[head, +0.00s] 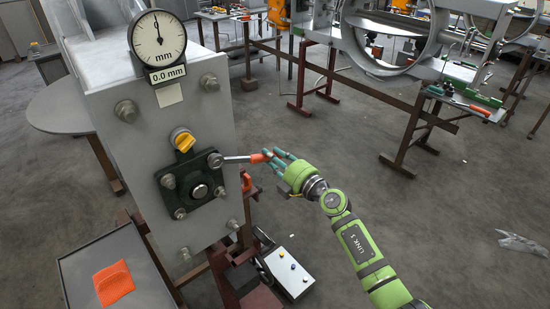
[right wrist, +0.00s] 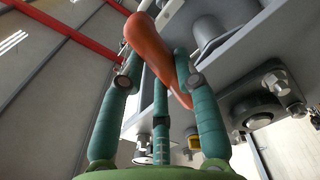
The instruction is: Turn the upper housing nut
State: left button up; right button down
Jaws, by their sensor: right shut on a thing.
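The grey housing (head: 165,105) stands at the left in the head view, with a dark square flange (head: 182,203) on its front face. A wrench with a metal shaft (head: 236,159) and orange handle (head: 258,158) reaches from the flange's upper right nut (head: 215,160). My right gripper (head: 272,158) is shut on the orange handle, which also shows between its green fingers in the right wrist view (right wrist: 150,50). Other large nuts sit on the housing's upper face, at the left (head: 126,110) and right (head: 208,82). My left gripper is not in view.
A dial gauge (head: 158,40) above the housing has a 0.0 mm label. A yellow knob (head: 183,139) sits above the flange. An orange cloth (head: 113,283) lies on a grey tray at lower left.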

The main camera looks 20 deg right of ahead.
jog(key=shift+w+a+r, duration=0.1)
jog(key=shift+w+a, duration=0.05)
jog(key=shift+w, duration=0.3)
jog(key=c, duration=0.8)
grip_release()
jog(key=shift+c, duration=0.2)
jog(key=c, duration=0.4)
